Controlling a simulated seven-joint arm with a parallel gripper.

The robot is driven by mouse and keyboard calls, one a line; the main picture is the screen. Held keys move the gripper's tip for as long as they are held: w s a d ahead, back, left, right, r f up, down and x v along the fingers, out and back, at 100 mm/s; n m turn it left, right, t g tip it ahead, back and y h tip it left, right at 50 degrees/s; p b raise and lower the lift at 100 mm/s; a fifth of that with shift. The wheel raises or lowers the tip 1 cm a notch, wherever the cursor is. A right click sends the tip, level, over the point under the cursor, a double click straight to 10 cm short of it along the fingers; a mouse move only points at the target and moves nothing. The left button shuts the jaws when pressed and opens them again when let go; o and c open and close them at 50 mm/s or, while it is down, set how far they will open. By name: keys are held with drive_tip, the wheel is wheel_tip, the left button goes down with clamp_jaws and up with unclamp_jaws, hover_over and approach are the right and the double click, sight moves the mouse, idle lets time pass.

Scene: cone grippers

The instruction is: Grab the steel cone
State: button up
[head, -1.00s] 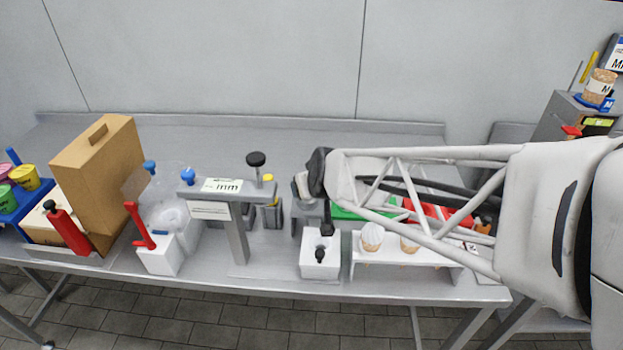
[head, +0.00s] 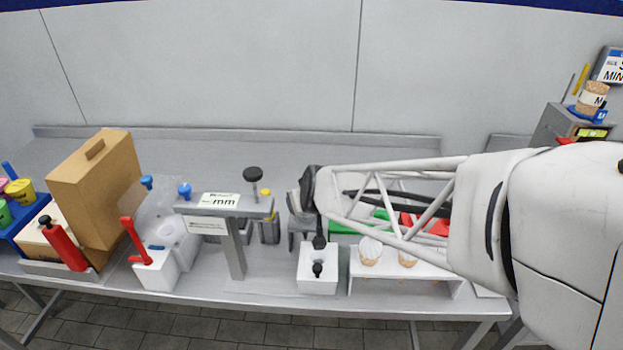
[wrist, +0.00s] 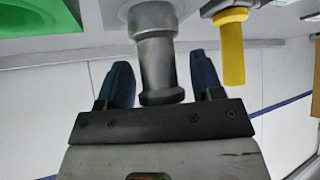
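In the wrist view, a steel piece (wrist: 155,55), which I take for the steel cone, has a rounded shaft and a flanged end. The flanged end lies between the two dark blue fingers of my gripper (wrist: 160,85). Gaps show on both sides, so the gripper is open around it, not closed on it. In the head view, my gripper (head: 296,201) is at the end of my arm, over a grey holder (head: 301,223) behind the white box. Its fingers and the steel cone cannot be made out there.
A yellow-handled tool (wrist: 232,55) stands close to one finger. A green block (wrist: 45,35) is on the other side. In the head view, a white box with a black knob (head: 318,280), a white stand with cones (head: 405,272) and a grey T-shaped gauge (head: 233,250) crowd around.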

drive_tip(key=c, duration=0.8)
drive_tip(key=shift+r, duration=0.1)
drive_tip(key=shift+r, duration=4.95)
